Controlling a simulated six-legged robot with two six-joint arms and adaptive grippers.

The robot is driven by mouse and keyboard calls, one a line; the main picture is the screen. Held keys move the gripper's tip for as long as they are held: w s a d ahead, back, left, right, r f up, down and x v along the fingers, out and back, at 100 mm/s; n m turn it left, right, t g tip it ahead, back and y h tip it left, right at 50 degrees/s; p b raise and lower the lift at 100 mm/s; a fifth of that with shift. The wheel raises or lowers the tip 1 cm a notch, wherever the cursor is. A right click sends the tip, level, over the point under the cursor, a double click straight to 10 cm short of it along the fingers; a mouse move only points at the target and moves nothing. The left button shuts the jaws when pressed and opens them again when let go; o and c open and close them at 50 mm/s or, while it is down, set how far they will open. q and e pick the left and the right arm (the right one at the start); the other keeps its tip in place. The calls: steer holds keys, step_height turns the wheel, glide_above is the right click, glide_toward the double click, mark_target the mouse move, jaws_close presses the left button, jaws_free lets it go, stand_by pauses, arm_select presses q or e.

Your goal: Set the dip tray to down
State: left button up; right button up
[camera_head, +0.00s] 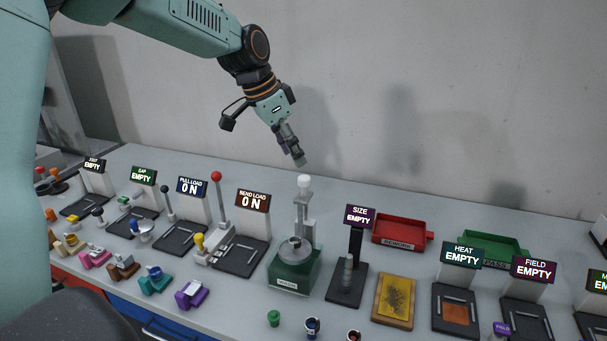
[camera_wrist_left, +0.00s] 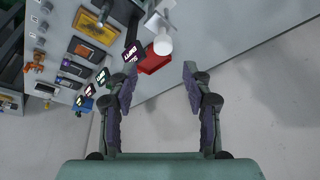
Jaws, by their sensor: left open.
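A green station (camera_head: 293,271) stands mid-bench, with a label too small to read surely. On it are a round metal dish (camera_head: 294,250) and an upright post with a white knob (camera_head: 304,182) on top. I take this as the dip tray station, but cannot tell whether its tray is up or down. My left gripper (camera_head: 298,158) is above the knob, pointing down, apart from it. In the left wrist view the gripper (camera_wrist_left: 160,72) has its fingers spread with nothing between them, and the white knob (camera_wrist_left: 163,45) lies just beyond the fingertips. My right gripper is not in view.
A lever with a red ball (camera_head: 216,176) stands left of the station. The SIZE sign (camera_head: 358,215) stands right of it, before a red tray (camera_head: 400,230) and a green tray (camera_head: 492,246). Small coloured parts line the front. The wall is close behind.

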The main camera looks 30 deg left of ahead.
mark_target(303, 178)
arm_select(q)
steer(key=x, duration=0.7)
steer(key=shift+w+a+f, duration=0.15)
steer(key=shift+a, duration=0.05)
steer(key=shift+d+f, duration=0.2)
steer(key=shift+d, duration=0.05)
steer(key=shift+a, duration=0.35)
steer(key=shift+c, duration=0.2)
steer(key=shift+f, duration=0.1)
steer(key=c, duration=0.3)
steer(key=shift+d, duration=0.25)
steer(key=c, duration=0.3)
jaws_close()
steer(key=shift+f, duration=0.1)
